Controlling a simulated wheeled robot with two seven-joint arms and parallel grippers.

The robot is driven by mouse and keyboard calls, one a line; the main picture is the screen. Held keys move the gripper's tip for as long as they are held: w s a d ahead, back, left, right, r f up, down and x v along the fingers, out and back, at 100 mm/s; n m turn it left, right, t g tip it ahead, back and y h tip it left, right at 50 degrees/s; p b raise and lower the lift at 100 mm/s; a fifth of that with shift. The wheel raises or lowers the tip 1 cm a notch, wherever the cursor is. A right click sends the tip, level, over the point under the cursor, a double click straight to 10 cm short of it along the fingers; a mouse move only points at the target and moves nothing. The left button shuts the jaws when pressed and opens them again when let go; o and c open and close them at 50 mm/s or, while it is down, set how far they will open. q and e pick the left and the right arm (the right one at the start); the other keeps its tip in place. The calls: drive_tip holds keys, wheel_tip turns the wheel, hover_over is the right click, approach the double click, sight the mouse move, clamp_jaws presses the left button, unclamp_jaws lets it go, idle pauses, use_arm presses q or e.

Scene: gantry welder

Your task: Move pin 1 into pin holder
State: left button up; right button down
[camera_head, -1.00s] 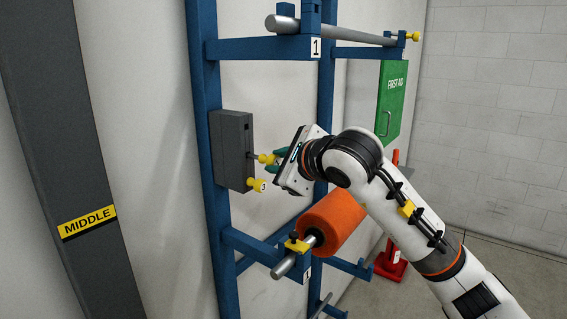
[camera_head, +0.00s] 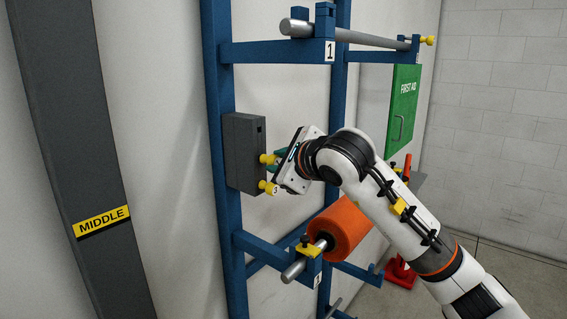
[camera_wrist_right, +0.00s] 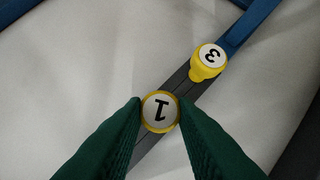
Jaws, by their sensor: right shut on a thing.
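The grey pin holder (camera_head: 240,150) is a box fixed to the blue rack's upright. Pin 1 has a yellow knob; in the right wrist view its face marked 1 (camera_wrist_right: 161,111) sits between my green fingertips. In the head view its knob (camera_head: 266,159) is close against the holder's right side, its shaft not visible. My right gripper (camera_head: 279,158) is shut on pin 1 in front of the holder. Pin 3 (camera_head: 268,187) sits in the holder just below, and it also shows in the right wrist view (camera_wrist_right: 208,61). My left gripper is not in view.
A blue rack (camera_head: 228,220) carries a bar at the level marked 1 (camera_head: 370,38) and an orange roll (camera_head: 342,228) on a lower bar with a yellow clamp. A green first aid box (camera_head: 403,108) hangs behind my right arm. A grey post marked MIDDLE (camera_head: 70,130) stands left.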

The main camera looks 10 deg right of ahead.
drive_tip(key=shift+w+a, duration=0.2)
drive_tip(key=c, duration=1.1)
unclamp_jaws()
drive_tip(key=shift+a, duration=0.1)
